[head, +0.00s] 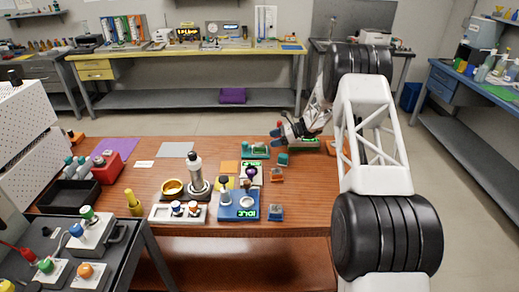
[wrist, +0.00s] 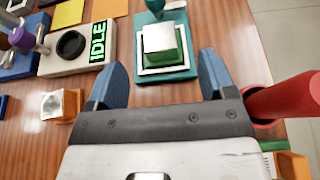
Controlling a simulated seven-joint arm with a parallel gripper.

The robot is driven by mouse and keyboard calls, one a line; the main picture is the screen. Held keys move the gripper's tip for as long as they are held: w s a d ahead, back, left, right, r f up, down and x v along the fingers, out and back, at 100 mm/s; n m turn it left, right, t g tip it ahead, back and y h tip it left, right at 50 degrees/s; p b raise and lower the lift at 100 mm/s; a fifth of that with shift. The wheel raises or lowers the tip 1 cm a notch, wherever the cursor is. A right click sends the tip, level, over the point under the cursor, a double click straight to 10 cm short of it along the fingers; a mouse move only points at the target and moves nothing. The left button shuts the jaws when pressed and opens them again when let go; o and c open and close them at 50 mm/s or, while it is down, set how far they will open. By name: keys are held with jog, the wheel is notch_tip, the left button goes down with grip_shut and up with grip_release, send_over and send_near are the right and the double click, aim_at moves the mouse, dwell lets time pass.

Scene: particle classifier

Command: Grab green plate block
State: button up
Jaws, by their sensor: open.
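The green block (wrist: 163,48) with a pale, shiny square top sits inside a white square outline on a teal plate (wrist: 182,72). In the wrist view it is ahead of my gripper (wrist: 165,72), between the lines of the two blue fingers. The fingers are apart, and nothing is between them. In the head view, my gripper (head: 277,131) is above the back of the table, a little right of the teal plate (head: 247,155). The block is small in the head view, and its detail is hard to make out there.
A white device with an IDLE display (wrist: 98,42) and black knob stands left of the plate. An orange block (wrist: 62,104) lies near the left finger. A red cylinder (wrist: 285,98) is close to the right finger. A teal block (head: 282,159) stands nearby.

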aim_at(256, 144)
jog(key=shift+x, duration=1.15)
jog(key=shift+a, duration=0.1)
jog(key=shift+x, duration=2.5)
jog(key=shift+s, duration=0.1)
jog(key=shift+c, duration=0.2)
jog(key=c, duration=1.1)
jog(key=shift+r, duration=0.15)
